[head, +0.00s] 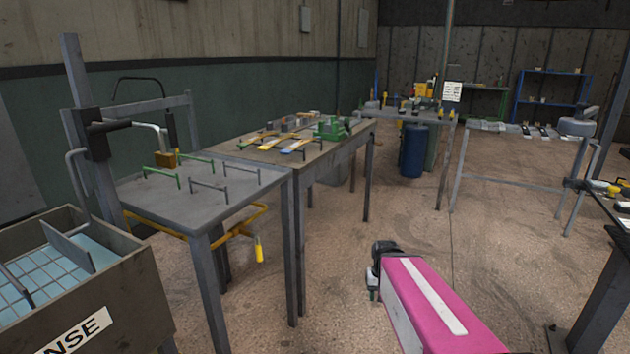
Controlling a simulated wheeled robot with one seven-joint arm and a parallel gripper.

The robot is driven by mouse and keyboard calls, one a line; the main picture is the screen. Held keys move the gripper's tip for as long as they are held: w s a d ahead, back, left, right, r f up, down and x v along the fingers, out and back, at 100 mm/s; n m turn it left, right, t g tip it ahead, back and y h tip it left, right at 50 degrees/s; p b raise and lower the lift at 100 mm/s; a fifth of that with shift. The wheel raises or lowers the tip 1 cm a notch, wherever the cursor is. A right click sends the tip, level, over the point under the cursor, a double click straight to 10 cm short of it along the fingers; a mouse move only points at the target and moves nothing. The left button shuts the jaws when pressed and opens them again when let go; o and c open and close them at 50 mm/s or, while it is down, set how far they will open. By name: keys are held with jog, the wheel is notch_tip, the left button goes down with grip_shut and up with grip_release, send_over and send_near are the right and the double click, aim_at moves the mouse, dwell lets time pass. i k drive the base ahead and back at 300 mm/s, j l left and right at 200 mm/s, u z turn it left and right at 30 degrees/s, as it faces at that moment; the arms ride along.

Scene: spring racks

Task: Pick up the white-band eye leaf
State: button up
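Several flat strips that look like leaf springs lie on the middle table. One is yellow with a pale part (270,143), and another is yellow with a blue part (298,146). More dark and pale strips (510,129) lie on the far right table. At this size I cannot tell which strip is the white-band eye leaf, or make out any eyes. My pink arm link with a white stripe (430,297) reaches in from the bottom, well short of the tables. A dark part is at its far end; no fingertips can be made out there.
A near table (265,178) carries green and grey bar handles. A green device (332,130) stands on the middle table. A grey bin (140,290) with a mesh is at lower left. A dark table edge (610,215) is at right. The floor (400,215) between is clear.

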aim_at(304, 121)
jog(key=i+l+u, duration=0.2)
jog(key=i, duration=0.25)
jog(key=i+u, duration=0.2)
jog(key=i, duration=0.2)
jog(key=i+l+u, duration=0.25)
jog(key=i, duration=0.2)
